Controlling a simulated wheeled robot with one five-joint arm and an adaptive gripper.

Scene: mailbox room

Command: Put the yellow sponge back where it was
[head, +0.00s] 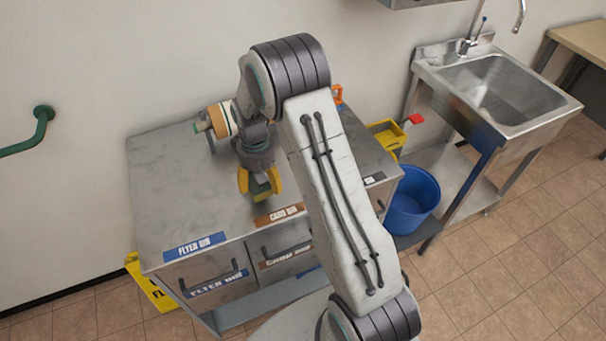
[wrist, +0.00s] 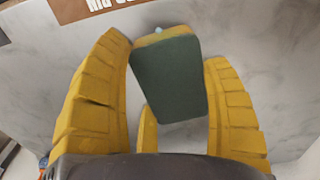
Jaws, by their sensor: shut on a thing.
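The yellow sponge (wrist: 168,78) shows in the wrist view with its dark green scouring face toward the camera and a yellow edge at the top. My gripper (wrist: 166,60) is shut on it, with yellow ribbed fingers on both sides and another finger low behind it. In the head view my gripper (head: 260,187) points down over the grey metal counter (head: 175,185), behind the brown CARD BIN label (head: 280,215). The sponge (head: 262,188) is a small dark green patch between the fingers there. I cannot tell whether it touches the counter.
A blue FLYER BIN label (head: 194,246) marks the counter's front left. A tan roll (head: 217,122) is at the back, partly behind my arm. A yellow container (head: 386,134), a blue bucket (head: 411,198) and a steel sink (head: 505,92) are to the right. The counter's left side is clear.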

